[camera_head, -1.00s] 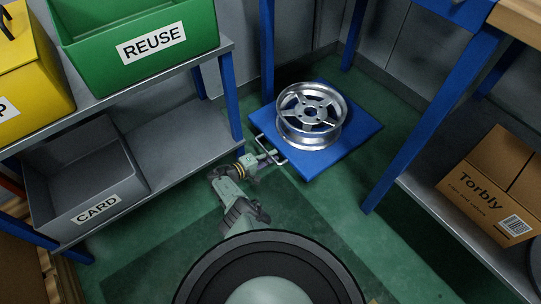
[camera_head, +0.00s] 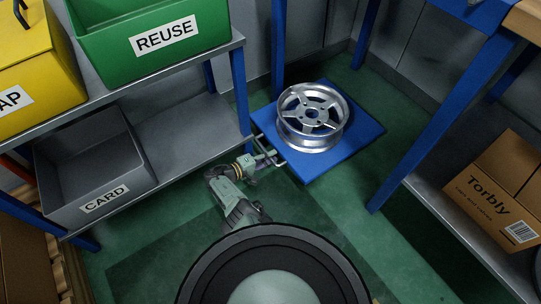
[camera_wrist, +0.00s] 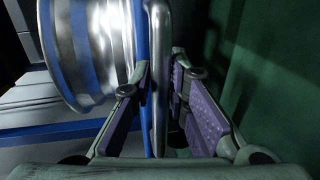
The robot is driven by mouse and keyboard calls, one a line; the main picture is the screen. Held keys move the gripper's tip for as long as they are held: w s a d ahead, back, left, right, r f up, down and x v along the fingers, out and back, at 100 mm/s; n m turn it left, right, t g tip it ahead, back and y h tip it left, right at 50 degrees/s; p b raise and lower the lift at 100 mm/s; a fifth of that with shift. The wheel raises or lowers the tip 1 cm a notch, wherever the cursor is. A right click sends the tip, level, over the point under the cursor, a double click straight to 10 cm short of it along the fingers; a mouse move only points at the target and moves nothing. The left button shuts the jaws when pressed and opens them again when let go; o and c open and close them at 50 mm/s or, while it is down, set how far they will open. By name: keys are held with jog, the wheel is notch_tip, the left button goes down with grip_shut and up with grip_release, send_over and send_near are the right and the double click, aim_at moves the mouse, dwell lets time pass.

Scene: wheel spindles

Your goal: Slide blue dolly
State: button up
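The blue dolly (camera_head: 355,140) is a flat square platform on the green floor, seen in the camera_head view. A silver wheel (camera_head: 312,118) lies on top of it; in the camera_wrist view the wheel's rim (camera_wrist: 95,50) shows at the left. The dolly's metal handle (camera_head: 283,160) projects from its near left edge. My gripper (camera_head: 268,157) is at that handle, low over the floor. Exact finger contact is hard to see.
A grey shelf (camera_head: 195,125) stands at the left, its blue leg very close to the dolly's left corner. A blue table leg (camera_head: 430,120) stands right of the dolly. A cardboard box (camera_head: 500,190) sits on a low shelf at the right. Near floor is clear.

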jog(key=o, duration=0.3)
jog(key=shift+o, duration=0.2)
